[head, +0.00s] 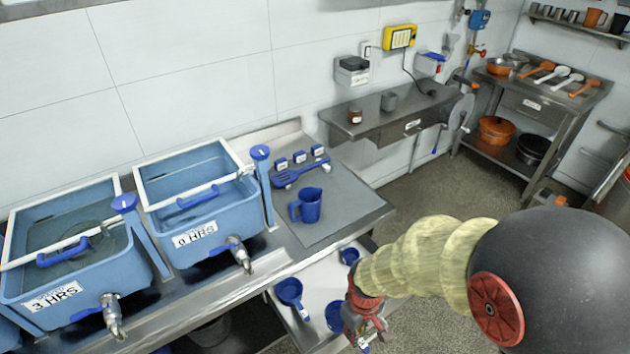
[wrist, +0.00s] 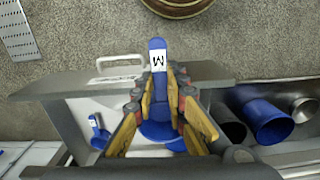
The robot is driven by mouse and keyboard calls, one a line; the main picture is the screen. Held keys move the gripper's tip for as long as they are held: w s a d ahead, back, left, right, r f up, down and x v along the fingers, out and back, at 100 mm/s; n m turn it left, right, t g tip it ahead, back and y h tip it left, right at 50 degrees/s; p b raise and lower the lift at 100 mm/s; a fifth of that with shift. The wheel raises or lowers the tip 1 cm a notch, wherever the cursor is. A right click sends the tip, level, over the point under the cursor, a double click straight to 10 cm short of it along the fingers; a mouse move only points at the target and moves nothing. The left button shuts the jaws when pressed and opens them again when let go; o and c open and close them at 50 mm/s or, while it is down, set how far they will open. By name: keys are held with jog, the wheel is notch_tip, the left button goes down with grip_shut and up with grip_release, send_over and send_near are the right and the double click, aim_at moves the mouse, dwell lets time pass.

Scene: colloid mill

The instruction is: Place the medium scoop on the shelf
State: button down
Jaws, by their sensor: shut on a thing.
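The medium scoop (wrist: 157,62) is blue, with a white label reading M on its handle. In the wrist view, my gripper (wrist: 170,95) is shut on its handle, and the round bowl (wrist: 160,130) shows partly behind the fingers.
Dark and blue containers (wrist: 265,120) stand right in the wrist view.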

jog(key=shift+m, duration=0.8)
jog(key=w, duration=0.1)
jog(key=w+r, duration=0.1)
jog(key=w, duration=0.1)
jog(key=w+a, duration=0.1)
jog(key=w, duration=0.1)
jog(key=shift+r, duration=0.25)
jog(key=w+d+f+m, duration=0.1)
jog(key=w+d+m, duration=0.1)
jog(key=w+d, duration=0.2)
jog(key=w+d+f+m, duration=0.1)
jog(key=w+d+m, duration=0.1)
jog(key=w+d, duration=0.3)
jog(key=w, duration=0.4)
jog(key=shift+w+m, duration=0.4)
jog(key=shift+d, duration=0.2)
